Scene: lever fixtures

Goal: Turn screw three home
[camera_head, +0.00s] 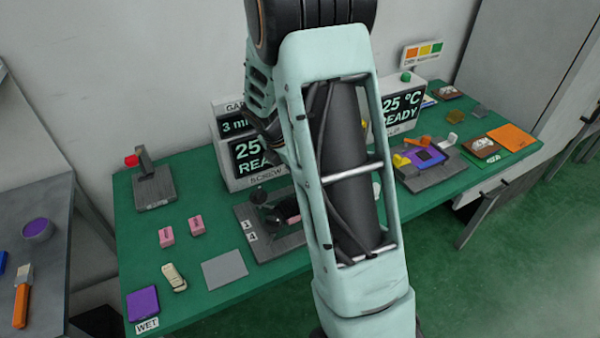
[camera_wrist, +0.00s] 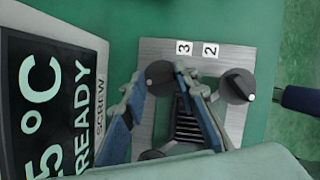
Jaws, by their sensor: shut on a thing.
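The screw fixture (camera_wrist: 228,125) is a grey plate with dark round screw knobs, and number tags 3 (camera_wrist: 184,47) and 2 (camera_wrist: 210,49) at its edge. My gripper (camera_wrist: 160,80) has its blue fingers on either side of the knob nearest tag 3 (camera_wrist: 160,72), shut on it. Another knob (camera_wrist: 237,86) with a small white dot stands beside tag 2, apart from the fingers. A third knob (camera_wrist: 152,155) is partly hidden at the bottom. In the head view the fixture (camera_head: 270,250) is partly covered by my arm.
A display box (camera_head: 250,160) reading 25 and labelled SCREW stands behind the fixture. Pink blocks (camera_head: 166,236), a grey square (camera_head: 225,270) and a lever fixture (camera_head: 153,188) lie to the left. A second fixture (camera_head: 430,175) is at the right.

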